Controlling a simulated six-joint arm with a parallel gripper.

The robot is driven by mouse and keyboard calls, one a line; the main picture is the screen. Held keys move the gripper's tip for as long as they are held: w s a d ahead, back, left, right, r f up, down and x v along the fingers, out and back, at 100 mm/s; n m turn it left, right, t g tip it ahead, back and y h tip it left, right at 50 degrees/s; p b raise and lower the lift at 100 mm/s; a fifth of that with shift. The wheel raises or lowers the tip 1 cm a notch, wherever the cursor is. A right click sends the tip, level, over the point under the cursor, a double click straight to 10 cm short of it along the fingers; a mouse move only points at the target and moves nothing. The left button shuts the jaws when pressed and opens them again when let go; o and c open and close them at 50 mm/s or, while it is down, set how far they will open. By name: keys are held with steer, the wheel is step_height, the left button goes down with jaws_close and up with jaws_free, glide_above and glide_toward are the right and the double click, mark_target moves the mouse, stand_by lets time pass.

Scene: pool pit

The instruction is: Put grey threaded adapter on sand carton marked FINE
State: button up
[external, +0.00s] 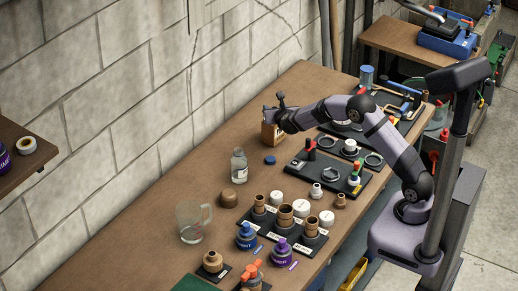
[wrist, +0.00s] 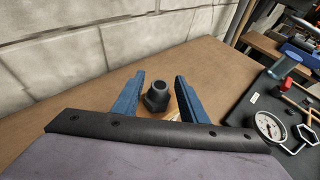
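The dark grey threaded adapter (wrist: 157,95) stands upright between my fingers in the wrist view, with its round opening facing up. My gripper (wrist: 160,94) has its two blue fingers apart, one on each side of the adapter, with a gap visible on the right side. A small brown carton (external: 271,134) stands on the bench below my gripper (external: 273,112) in the external view. A pale tan edge of the carton (wrist: 173,110) shows just under the adapter in the wrist view; the adapter appears to rest on its top. I cannot read the carton's marking.
A black tray (external: 328,176) with fittings is to the right. A dial gauge (wrist: 269,126) lies on a dark mat at the right. The block wall runs close behind.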

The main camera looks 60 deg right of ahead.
steer(key=b+v, duration=0.2)
steer(key=v, duration=0.9)
steer(key=shift+s+a, duration=0.2)
steer(key=shift+s, duration=0.05)
steer(key=shift+r, duration=0.15)
steer(key=s+a+r+m+g+y+p, duration=0.1)
steer(key=s+r+m+g+y+p, duration=0.15)
steer(key=s+m+g+p, duration=0.9)
steer(key=s+a+r+m+y+p, duration=0.1)
steer(key=s+a+m, duration=0.3)
steer(key=s, duration=0.4)
steer(key=s+a+r+m+t+y+p, duration=0.1)
steer(key=s+a+m+y+p, duration=0.2)
steer(key=s+m, duration=0.3)
steer(key=s+a+r+m+t+y+p, duration=0.1)
steer(key=s+a+m+y+p, duration=0.2)
steer(key=s, duration=0.7)
steer(key=shift+a+m+p, duration=0.75)
steer(key=shift+a+m, duration=0.3)
steer(key=shift+m, duration=0.2)
